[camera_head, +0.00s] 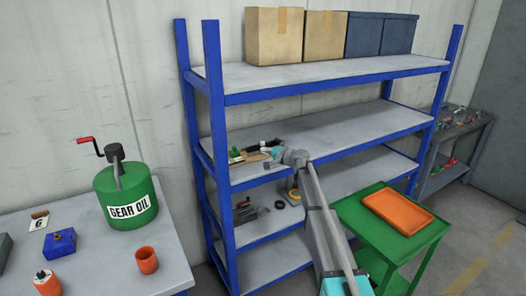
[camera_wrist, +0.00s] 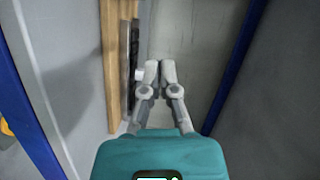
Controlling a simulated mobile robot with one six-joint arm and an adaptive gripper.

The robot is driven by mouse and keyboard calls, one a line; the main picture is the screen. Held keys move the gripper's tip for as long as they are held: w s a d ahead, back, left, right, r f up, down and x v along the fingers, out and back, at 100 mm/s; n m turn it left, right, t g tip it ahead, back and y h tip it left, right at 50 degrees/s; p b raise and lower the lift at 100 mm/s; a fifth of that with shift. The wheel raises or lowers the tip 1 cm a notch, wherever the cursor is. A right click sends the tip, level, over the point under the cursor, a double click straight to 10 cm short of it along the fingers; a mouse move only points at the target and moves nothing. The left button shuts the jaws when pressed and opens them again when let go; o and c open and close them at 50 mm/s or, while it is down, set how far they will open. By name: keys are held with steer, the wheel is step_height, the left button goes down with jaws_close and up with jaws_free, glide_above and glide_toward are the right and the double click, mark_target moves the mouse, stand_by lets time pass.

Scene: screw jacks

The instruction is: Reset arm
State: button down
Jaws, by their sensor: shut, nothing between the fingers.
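My arm reaches into the blue shelf rack (camera_head: 218,130). My gripper (camera_wrist: 160,66) is shut and empty in the wrist view, with its two fingertips together. In the head view its teal body shows at the second shelf (camera_head: 330,130), beside a wooden board (camera_head: 252,158). A small green item (camera_head: 236,153) and a black item (camera_head: 262,143) are at the board. In the wrist view the board's edge (camera_wrist: 113,70) runs to the left of the fingers, with a dark strip and a small white part between. The fingertips are hidden in the head view.
Blue posts (camera_wrist: 235,65) flank my gripper. A lower shelf holds dark parts and a yellow ring (camera_head: 294,195). A green cart with an orange tray (camera_head: 398,211) stands at right. A left table (camera_head: 115,275) bears a green gear oil drum (camera_head: 128,195) and an orange cup (camera_head: 147,260).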

steer(key=shift+s, duration=0.1)
steer(key=shift+s+f, duration=0.2)
steer(key=shift+s, duration=0.1)
steer(key=s+d+f+n+g+h, duration=0.2)
steer(key=s+d, duration=0.6)
steer(key=s, duration=0.7)
steer(key=s+d+f+n+g+h, duration=0.2)
steer(key=s+d+f+g+h, duration=0.3)
steer(key=s, duration=1)
steer(key=s+d+f+n+g+h, duration=0.2)
steer(key=s+d+f+h, duration=0.3)
steer(key=s+d+f, duration=0.3)
steer(key=s+d+g, duration=0.1)
steer(key=s+d, duration=0.3)
steer(key=s, duration=0.4)
steer(key=shift+f+h, duration=0.25)
steer(key=shift+h, duration=0.15)
